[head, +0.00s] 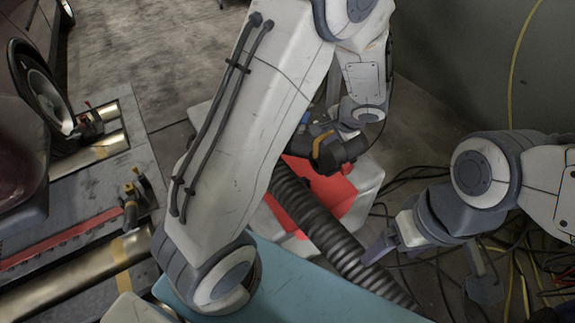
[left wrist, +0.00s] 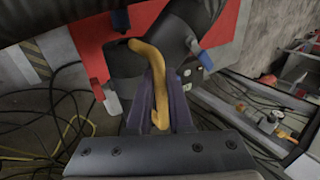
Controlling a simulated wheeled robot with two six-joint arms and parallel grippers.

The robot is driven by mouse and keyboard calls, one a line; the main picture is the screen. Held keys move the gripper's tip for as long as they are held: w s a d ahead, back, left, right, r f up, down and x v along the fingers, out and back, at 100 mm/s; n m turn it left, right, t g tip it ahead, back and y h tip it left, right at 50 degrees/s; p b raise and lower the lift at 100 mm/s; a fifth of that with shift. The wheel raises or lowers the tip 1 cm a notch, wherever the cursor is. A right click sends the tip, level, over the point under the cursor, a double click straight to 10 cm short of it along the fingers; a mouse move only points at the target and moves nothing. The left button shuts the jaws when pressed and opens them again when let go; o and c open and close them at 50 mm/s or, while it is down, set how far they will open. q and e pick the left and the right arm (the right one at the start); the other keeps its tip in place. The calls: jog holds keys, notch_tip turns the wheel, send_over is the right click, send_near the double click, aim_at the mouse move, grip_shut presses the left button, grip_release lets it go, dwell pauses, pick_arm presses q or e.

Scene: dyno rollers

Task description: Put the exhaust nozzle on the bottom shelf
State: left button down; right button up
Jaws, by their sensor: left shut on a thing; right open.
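The exhaust nozzle (head: 345,153) is a dark, thick piece with a yellow handle (left wrist: 158,80). In the head view it is at the upper middle, above a red and white piece of equipment. My left gripper (left wrist: 158,112) is shut on the yellow handle, with one dark finger on each side. In the left wrist view the black nozzle body (left wrist: 180,30) lies beyond the fingers, partly cut off. My right gripper (head: 430,262) is open and empty at the right, apart from the nozzle. I cannot make out a bottom shelf in either view.
A ribbed grey hose (head: 325,230) runs diagonally below the nozzle. The red and white equipment (head: 350,190) stands behind it. Loose cables (head: 520,250) lie on the floor at right. Dyno rollers (head: 75,275) and a car wheel (head: 42,90) are at left. Bare floor shows at upper left.

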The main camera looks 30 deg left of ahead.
aim_at(295, 143)
pick_arm(q)
jog(key=shift+w+d, duration=0.15)
jog(key=shift+d, duration=0.05)
jog(key=shift+a, duration=0.15)
jog(key=a+f, duration=0.2)
jog(key=a, duration=0.1)
jog(key=w+a+f+b, duration=0.1)
jog(key=a+f, duration=0.1)
jog(key=a, duration=0.2)
jog(key=w+a+f+b, duration=0.1)
jog(key=a+f, duration=0.1)
jog(key=a, duration=0.2)
jog(key=shift+w+f, duration=0.2)
jog(key=shift+f, duration=0.1)
jog(key=shift+f+b, duration=0.15)
jog(key=shift+b, duration=0.15)
jog(key=shift+f+b, duration=0.7)
jog(key=shift+f, duration=1.15)
